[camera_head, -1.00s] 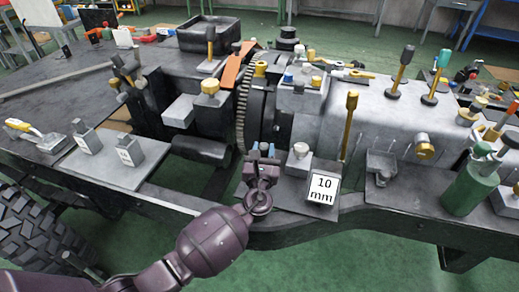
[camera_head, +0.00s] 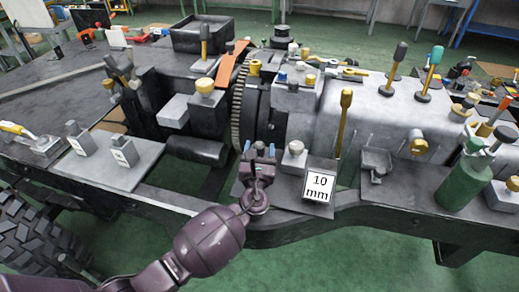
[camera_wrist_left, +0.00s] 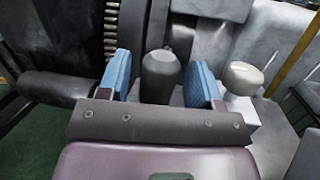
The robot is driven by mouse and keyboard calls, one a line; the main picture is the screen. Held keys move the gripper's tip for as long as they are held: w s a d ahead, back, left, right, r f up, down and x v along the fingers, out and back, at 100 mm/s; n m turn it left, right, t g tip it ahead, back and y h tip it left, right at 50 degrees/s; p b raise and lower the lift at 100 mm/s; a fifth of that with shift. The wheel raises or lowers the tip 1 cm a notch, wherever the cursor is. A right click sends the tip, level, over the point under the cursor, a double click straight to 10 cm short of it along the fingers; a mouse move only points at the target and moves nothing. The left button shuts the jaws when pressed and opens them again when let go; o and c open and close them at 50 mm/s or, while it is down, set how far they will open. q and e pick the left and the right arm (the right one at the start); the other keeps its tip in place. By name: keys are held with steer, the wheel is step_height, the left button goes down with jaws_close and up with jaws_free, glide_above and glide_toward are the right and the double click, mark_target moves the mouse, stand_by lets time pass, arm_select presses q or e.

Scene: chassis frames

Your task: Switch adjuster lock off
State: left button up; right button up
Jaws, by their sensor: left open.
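My left gripper (camera_head: 259,150) is open, with its blue fingertips upright and apart, at the front edge of the chassis. In the left wrist view, a dark grey rounded post (camera_wrist_left: 160,76) stands between or just beyond the fingers; I cannot tell if they touch it. A pale knob on a small block (camera_head: 295,148) stands just right of the gripper, and it also shows in the wrist view (camera_wrist_left: 243,78). No label names the adjuster lock, so I cannot tell which part it is. My right gripper is not in view.
A toothed ring (camera_head: 238,110) rises behind the gripper. A green cylinder (camera_head: 465,183) stands at the right. Open floor (camera_head: 330,260) lies in front.

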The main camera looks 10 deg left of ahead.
arm_select(q)
steer(key=shift+s, duration=0.35)
steer(key=v, duration=0.9)
steer(key=shift+s+d+f+p, duration=0.1)
steer(key=shift+s+p, duration=0.2)
steer(key=shift+p, duration=0.1)
steer(key=shift+s, duration=0.2)
